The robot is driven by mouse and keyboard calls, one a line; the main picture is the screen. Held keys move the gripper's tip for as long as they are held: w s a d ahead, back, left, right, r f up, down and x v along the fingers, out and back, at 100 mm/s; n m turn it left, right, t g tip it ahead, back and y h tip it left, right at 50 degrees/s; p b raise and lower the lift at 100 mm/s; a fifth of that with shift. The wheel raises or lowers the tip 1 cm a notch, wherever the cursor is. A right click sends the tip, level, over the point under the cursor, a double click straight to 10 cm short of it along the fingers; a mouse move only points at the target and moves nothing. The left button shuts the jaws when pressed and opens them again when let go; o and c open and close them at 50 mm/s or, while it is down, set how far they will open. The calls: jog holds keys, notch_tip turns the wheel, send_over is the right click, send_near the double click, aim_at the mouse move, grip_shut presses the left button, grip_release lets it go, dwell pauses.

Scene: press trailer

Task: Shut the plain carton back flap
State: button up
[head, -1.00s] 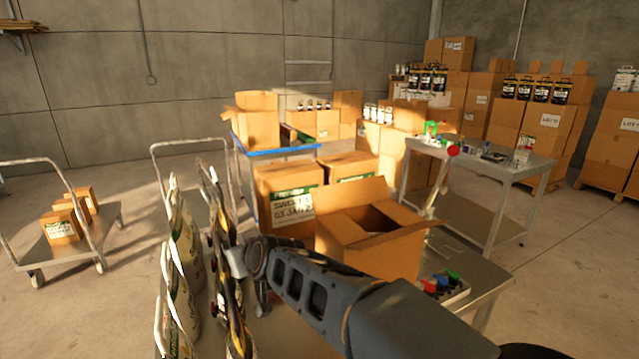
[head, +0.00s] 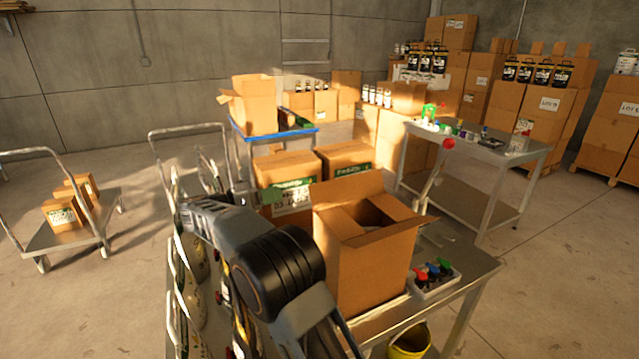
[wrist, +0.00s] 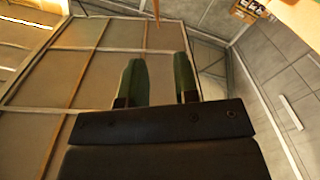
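The plain carton (head: 372,275) is a brown, unlabelled box standing open on the metal table in the head view. Its back flap (head: 346,192) stands up, leaning slightly back. Another flap on the near right side (head: 390,236) is folded outward, and the inside is partly shadowed. My arm reaches in from the bottom, left of the carton. The plain carton cannot be made out in the wrist view.
A tray with coloured pieces (head: 433,280) lies on the table right of the carton. Labelled cartons (head: 287,167) stand behind it. Several bags (head: 190,265) are on the left trolley, partly behind my arm. A yellow bucket (head: 408,343) is below the table edge.

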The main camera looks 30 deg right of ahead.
aim_at(320, 184)
jog(key=d, duration=0.4)
jog(key=d+p, duration=0.1)
jog(key=d, duration=0.4)
jog(key=s+d+p, duration=0.1)
jog(key=d, duration=0.3)
jog(key=shift+d, duration=0.2)
jog(key=shift+c, duration=0.4)
grip_shut()
